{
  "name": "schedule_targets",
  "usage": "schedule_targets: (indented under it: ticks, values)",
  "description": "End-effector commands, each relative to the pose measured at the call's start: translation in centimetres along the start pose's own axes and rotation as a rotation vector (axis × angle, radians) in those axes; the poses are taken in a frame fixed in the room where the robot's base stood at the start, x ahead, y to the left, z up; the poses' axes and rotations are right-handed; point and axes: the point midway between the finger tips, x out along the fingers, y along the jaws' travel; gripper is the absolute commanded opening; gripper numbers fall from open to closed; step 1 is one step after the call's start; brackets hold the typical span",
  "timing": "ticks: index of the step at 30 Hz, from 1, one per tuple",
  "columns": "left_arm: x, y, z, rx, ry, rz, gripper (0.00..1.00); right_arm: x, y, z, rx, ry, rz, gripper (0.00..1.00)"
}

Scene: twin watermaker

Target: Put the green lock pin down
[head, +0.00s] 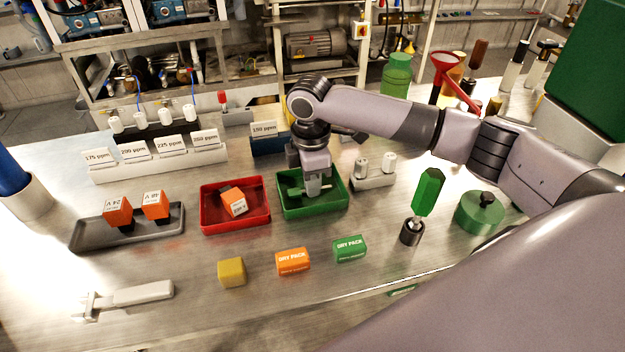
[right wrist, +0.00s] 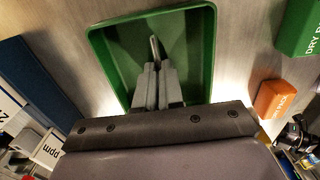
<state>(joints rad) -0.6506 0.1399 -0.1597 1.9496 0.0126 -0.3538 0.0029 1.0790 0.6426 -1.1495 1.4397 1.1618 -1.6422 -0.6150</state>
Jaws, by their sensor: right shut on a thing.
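My right gripper (head: 313,188) reaches down into the green tray (head: 335,206) from above. It is shut on the green lock pin (head: 296,191), whose green part shows beside the fingers low in the tray. In the right wrist view the gripper (right wrist: 157,75) is over the green tray (right wrist: 104,60), and a thin grey pin tip (right wrist: 154,47) sticks out past the fingers. The fingers hide most of the pin. I cannot tell whether it touches the tray floor. My left gripper is not in view.
A red tray (head: 205,213) with an orange block stands left of the green tray. A small white stand with bottles (head: 375,178) is close on the right. Orange and green dry packs (head: 350,249) lie in front. A green-handled tool (head: 428,190) stands further right.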

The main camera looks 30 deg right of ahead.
Motion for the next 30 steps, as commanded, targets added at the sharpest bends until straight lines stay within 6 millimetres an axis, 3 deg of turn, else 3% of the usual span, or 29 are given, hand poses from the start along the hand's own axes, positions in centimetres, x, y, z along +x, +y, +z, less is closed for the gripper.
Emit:
schedule_targets:
  ticks: [1,3,14,17,30]
  values:
    - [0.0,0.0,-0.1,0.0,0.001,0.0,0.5,0.1,0.0,0.0,0.0,0.0,-0.001,0.14]
    - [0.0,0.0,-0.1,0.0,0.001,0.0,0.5,0.1,0.0,0.0,0.0,0.0,0.0,0.33]
    - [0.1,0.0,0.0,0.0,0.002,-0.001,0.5,-0.3,0.0,0.0,0.0,0.001,0.001,0.33]
    - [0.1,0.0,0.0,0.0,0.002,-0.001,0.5,-1.6,0.1,0.0,0.0,0.003,0.001,0.33]
    - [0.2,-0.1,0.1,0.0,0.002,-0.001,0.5,-10.3,0.1,-0.1,0.0,0.002,0.001,0.33]
